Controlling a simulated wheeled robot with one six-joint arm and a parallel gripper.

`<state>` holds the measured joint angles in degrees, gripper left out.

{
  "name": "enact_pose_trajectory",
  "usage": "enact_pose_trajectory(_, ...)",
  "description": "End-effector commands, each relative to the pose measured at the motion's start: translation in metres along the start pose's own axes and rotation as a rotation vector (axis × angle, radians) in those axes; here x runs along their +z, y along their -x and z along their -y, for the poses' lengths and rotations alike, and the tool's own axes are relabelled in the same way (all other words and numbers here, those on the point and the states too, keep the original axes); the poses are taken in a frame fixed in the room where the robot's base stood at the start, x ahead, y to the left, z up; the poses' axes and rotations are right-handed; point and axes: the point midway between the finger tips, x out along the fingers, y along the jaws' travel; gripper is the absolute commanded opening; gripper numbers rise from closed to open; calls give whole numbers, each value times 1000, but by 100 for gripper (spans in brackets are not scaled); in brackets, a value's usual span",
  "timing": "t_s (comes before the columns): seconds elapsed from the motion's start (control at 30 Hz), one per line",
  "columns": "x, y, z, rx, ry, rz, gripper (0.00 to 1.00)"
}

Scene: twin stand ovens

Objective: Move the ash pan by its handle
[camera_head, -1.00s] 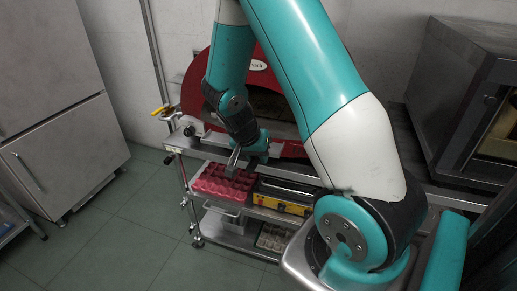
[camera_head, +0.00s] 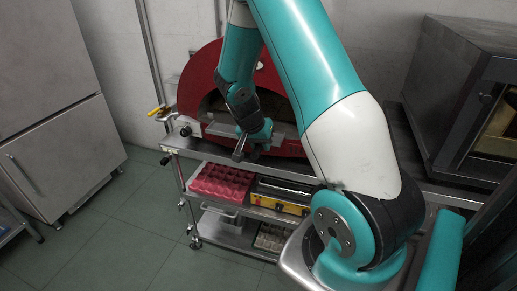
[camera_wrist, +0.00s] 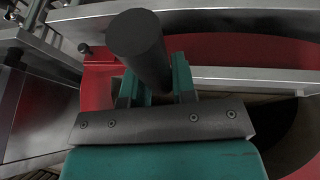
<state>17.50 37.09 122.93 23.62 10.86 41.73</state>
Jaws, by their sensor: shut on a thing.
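My gripper (camera_head: 243,148) is in front of the red oven, above the front edge of the steel stand. In the wrist view its two teal fingers (camera_wrist: 157,88) are shut on a dark grey round handle (camera_wrist: 138,40), which I take to be the ash pan's handle. The handle's end points toward the wrist camera. The handle also shows as a short dark bar in the head view (camera_head: 239,150). The body of the ash pan cannot be clearly told apart from the oven front behind my gripper.
The red oven (camera_head: 205,72) stands on a steel stand (camera_head: 180,143). Below, a shelf holds a red egg-tray-like item (camera_head: 220,182) and a yellow-fronted unit (camera_head: 278,204). A second, dark oven (camera_head: 455,95) stands at right. A steel cabinet (camera_head: 65,150) is at left; floor between is clear.

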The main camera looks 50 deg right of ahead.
Motion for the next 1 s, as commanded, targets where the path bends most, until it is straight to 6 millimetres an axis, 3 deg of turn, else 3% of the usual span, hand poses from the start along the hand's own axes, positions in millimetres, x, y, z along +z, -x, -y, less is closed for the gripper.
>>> enact_pose_trajectory(0.6, -57, -27, 0, 0, -2, -2, 0)
enact_pose_trajectory(1.0, -70, -34, 0, 0, -1, -2, 0)
